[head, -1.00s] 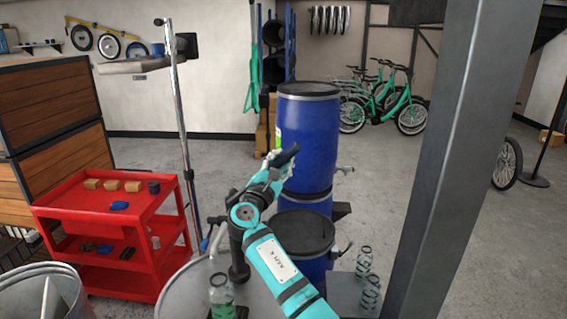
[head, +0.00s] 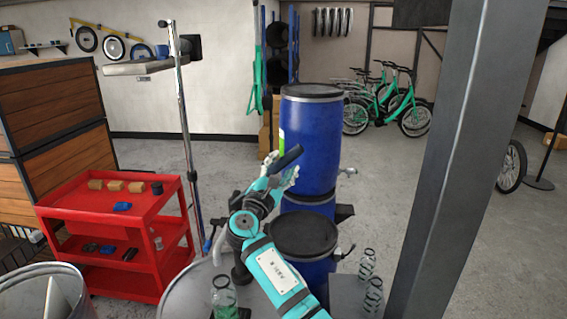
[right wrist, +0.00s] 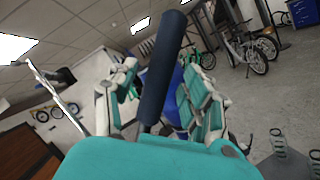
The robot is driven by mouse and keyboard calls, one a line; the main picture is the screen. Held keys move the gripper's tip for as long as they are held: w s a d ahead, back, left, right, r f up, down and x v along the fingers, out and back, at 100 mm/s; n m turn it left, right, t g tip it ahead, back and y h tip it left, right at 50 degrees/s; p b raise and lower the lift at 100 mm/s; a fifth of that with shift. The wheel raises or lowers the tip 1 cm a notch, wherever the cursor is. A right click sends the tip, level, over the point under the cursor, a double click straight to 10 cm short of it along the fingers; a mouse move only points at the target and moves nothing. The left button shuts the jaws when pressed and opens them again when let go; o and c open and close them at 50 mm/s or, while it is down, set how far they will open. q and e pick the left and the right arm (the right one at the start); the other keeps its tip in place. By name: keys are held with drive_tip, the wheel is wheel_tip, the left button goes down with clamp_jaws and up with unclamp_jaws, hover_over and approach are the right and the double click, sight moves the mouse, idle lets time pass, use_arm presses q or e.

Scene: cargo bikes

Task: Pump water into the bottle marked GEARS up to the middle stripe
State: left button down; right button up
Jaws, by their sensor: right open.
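A clear bottle with green on its lower part (head: 224,298) stands at the bottom of the head view, on the round grey drum top. Its marking, stripes and water level cannot be read. The dark pump handle (head: 288,158) slants up beside the tall blue barrel; it also shows large in the right wrist view (right wrist: 165,60). My right gripper (head: 279,171) is open at the handle. In the right wrist view its teal and white fingers (right wrist: 160,95) stand apart on either side of the handle. My arm hides much of the pump. My left gripper is out of view.
Blue barrels with black lids (head: 310,130) stand just behind my right gripper. A grey post (head: 440,160) rises on the right. A red cart (head: 110,230) and a chrome stand (head: 185,130) are on the left. Open floor lies beyond the post.

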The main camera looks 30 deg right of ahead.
drive_tip(key=v, duration=1)
drive_tip(key=shift+a, duration=0.1)
